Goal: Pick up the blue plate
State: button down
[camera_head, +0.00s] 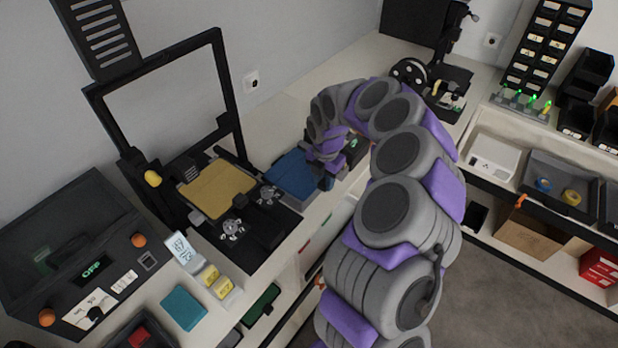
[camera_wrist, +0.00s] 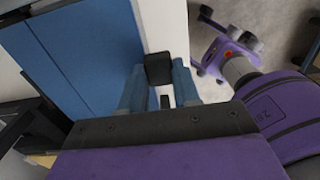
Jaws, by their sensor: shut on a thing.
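In the head view my arm's wrist hides the fingertips and the plate's right end.
A printer with a tan plate (camera_head: 217,188) stands just left. A teal square (camera_head: 184,307) and a black case (camera_head: 75,255) are at lower left. A black spool (camera_head: 408,72) stands at the back. The counter's front edge is close to the plate.

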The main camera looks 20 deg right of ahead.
jog(key=shift+w+r, duration=0.1)
jog(key=r+p, duration=0.1)
jog(key=r, duration=0.3)
jog(key=shift+d+p, duration=0.2)
jog(key=shift+p, duration=0.15)
jog(key=s+d+p, duration=0.1)
jog(key=s+d, duration=0.2)
jog(key=d, duration=0.4)
jog(key=s+d+p, duration=0.1)
jog(key=s+d, duration=0.2)
jog(key=d, duration=0.4)
jog(key=shift+s+d+r, duration=0.2)
jog(key=shift+d+r, duration=0.05)
jog(key=shift+r, duration=0.1)
jog(key=shift+s, duration=0.15)
